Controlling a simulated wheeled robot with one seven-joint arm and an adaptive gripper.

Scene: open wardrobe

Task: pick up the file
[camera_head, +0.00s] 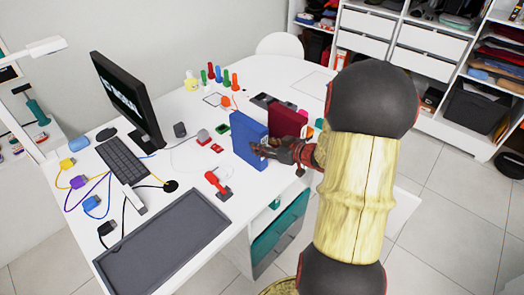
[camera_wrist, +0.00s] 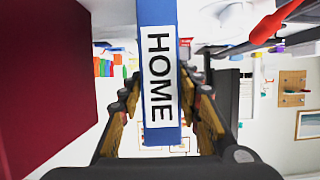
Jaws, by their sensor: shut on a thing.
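The blue file (camera_head: 246,140) stands upright on the white desk, near its front edge, in the head view. In the wrist view its blue spine (camera_wrist: 158,15) carries a white label reading HOME and runs down between the fingers. My gripper (camera_head: 260,148) reaches it from the right and is shut on it; in the wrist view the fingers of my gripper (camera_wrist: 165,110) lie on both sides of the spine. A dark red file (camera_head: 287,120) stands just behind and to the right of the blue one; it also shows as a large dark red face (camera_wrist: 45,75) at left in the wrist view.
A red-handled item (camera_head: 217,184) and a grey tray (camera_head: 165,245) lie on the desk in front. The monitor (camera_head: 127,100) and keyboard (camera_head: 121,160) stand at left. Several coloured markers (camera_head: 219,76) stand at the back. A drawer unit (camera_head: 278,235) is below the desk.

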